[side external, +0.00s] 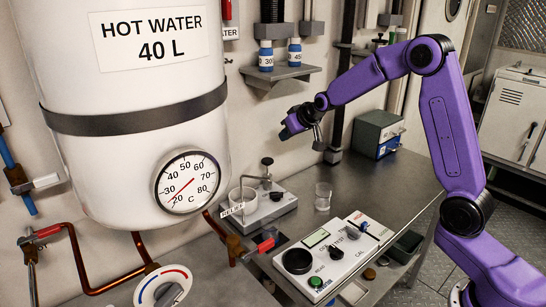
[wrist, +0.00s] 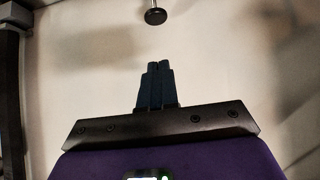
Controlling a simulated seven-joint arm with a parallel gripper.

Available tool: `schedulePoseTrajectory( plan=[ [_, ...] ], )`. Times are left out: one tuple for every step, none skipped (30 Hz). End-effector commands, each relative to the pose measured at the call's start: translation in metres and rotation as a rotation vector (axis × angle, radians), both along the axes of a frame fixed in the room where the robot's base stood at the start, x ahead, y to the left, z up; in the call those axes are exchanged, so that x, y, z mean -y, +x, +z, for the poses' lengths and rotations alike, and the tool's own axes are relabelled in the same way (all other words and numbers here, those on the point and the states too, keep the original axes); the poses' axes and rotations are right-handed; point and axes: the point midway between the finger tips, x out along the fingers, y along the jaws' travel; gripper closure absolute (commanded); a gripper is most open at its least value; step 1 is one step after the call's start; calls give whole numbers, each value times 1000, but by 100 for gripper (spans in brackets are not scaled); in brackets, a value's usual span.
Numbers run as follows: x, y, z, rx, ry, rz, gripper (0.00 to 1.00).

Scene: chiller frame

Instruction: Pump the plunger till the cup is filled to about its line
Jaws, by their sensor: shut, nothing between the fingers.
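The plunger's dark round knob (side external: 267,161) stands up on a thin stem from a pale pump block (side external: 285,207) on the bench. The knob also shows at the top of the wrist view (wrist: 155,16), beyond my fingertips and apart from them. My gripper (side external: 286,131) is shut and empty, in the air above and a little right of the knob; its dark blue fingers are together in the wrist view (wrist: 155,68). A small clear cup (side external: 322,197) stands on the bench right of the block. Its line and fill level are too small to tell.
A clear round vessel (side external: 243,198) stands at the block's left, partly behind a RELIEF tag (side external: 232,211). A white control panel (side external: 330,250) lies in front. The big hot water tank (side external: 135,100) crowds the left. A grey-green box (side external: 378,133) stands behind; bare bench (side external: 385,185) lies right.

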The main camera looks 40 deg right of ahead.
Motion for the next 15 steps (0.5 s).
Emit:
schedulePoseTrajectory(
  plan=[
    [0, 4, -5, -1, 0, 0, 100],
    [0, 7, -8, -2, 0, 0, 100],
    [0, 11, -12, -2, 0, 0, 100],
    [0, 14, -15, -2, 0, 0, 100],
    [0, 18, -18, -2, 0, 0, 100],
    [0, 22, -23, -3, 0, 0, 100],
    [0, 25, -26, -3, 0, 0, 100],
    [0, 28, -30, -3, 0, 0, 100],
    [0, 33, -34, -2, 0, 0, 100],
    [0, 36, -37, -2, 0, 0, 100],
    [0, 40, -40, -1, 0, 0, 100],
    [0, 44, -44, -1, 0, 0, 100],
    [0, 47, -47, -1, 0, 0, 100],
    [0, 50, -51, -1, 0, 0, 100],
    [0, 55, -55, -1, 0, 0, 100]
  ],
)
